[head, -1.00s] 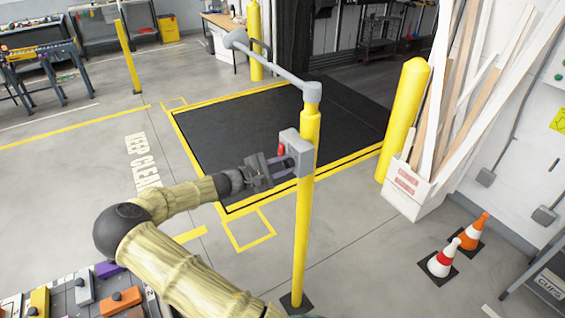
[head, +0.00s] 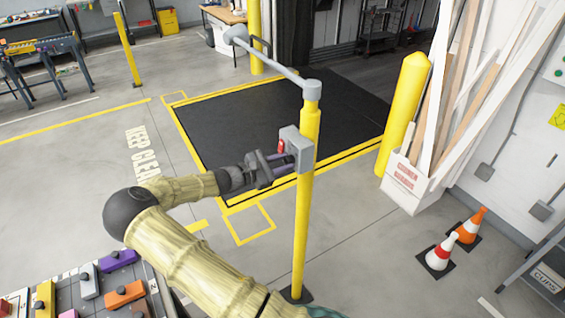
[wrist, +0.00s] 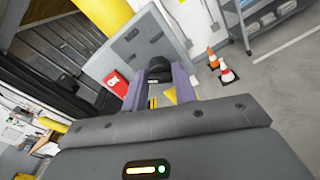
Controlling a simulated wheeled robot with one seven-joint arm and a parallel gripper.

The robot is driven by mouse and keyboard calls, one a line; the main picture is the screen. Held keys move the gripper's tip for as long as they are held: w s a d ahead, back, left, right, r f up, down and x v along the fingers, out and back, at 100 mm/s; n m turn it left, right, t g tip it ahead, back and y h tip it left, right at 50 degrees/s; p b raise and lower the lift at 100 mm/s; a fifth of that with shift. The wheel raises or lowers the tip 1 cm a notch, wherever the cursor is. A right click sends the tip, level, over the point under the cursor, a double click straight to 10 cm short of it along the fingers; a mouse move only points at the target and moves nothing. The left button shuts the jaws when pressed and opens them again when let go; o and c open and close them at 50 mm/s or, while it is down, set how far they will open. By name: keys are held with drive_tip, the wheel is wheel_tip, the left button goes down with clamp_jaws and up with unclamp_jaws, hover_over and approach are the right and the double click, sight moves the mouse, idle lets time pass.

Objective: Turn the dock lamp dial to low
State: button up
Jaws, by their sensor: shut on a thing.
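The dock lamp stands on a yellow post (head: 303,220), with a grey arm and a lamp head (head: 236,35) at the top. A grey control box (head: 305,150) is fixed to the post; its face (wrist: 130,47) fills the upper middle of the wrist view. The dark round dial (wrist: 158,65) sits on that face. My gripper (head: 284,163) is at the box, its purple fingers (wrist: 159,84) shut on the dial from both sides. The fingers cover part of the dial, and I cannot read its setting.
A red part (wrist: 116,83) is on the box beside the dial. A yellow bollard (head: 403,118) and a white bin (head: 408,190) of long boards stand to the right. Two cones (head: 440,255) are on the floor. A black dock plate (head: 250,130) lies behind the post.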

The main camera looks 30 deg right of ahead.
drive_tip(key=shift+w+r, duration=0.1)
drive_tip(key=shift+r, duration=0.05)
drive_tip(key=o, duration=0.9)
drive_tip(key=shift+o, duration=0.2)
drive_tip(key=w+a+r+b, duration=0.1)
drive_tip(key=a+b, duration=0.5)
drive_tip(key=a, duration=1.1)
drive_tip(key=shift+w+a, duration=0.2)
